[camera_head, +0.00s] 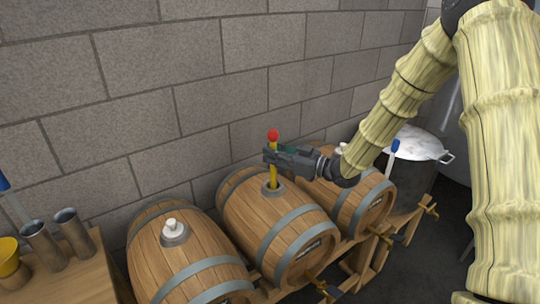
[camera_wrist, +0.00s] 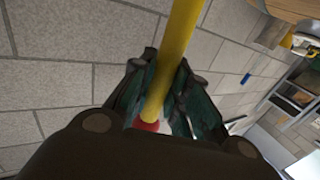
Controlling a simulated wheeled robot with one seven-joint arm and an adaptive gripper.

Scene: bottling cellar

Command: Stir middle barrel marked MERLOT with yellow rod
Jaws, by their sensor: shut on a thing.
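The middle barrel (camera_head: 262,226) is wooden with grey hoops and lies on its side on a rack. Its label is too small to read. The yellow rod (camera_head: 273,175) stands upright with its lower end in the barrel's top bung hole (camera_head: 273,188) and a red ball at its top. My gripper (camera_head: 272,156) is shut on the rod just below the red ball, above the barrel. In the wrist view the rod (camera_wrist: 178,45) runs between the dark green fingers (camera_wrist: 163,95), with the red ball close to the palm. The rod's lower end is hidden inside the barrel.
The left barrel (camera_head: 205,255) has a white bung (camera_head: 173,228). The right barrel (camera_head: 345,208) stands partly behind my gripper and arm. A stone wall (camera_head: 190,80) rises close behind the barrels.

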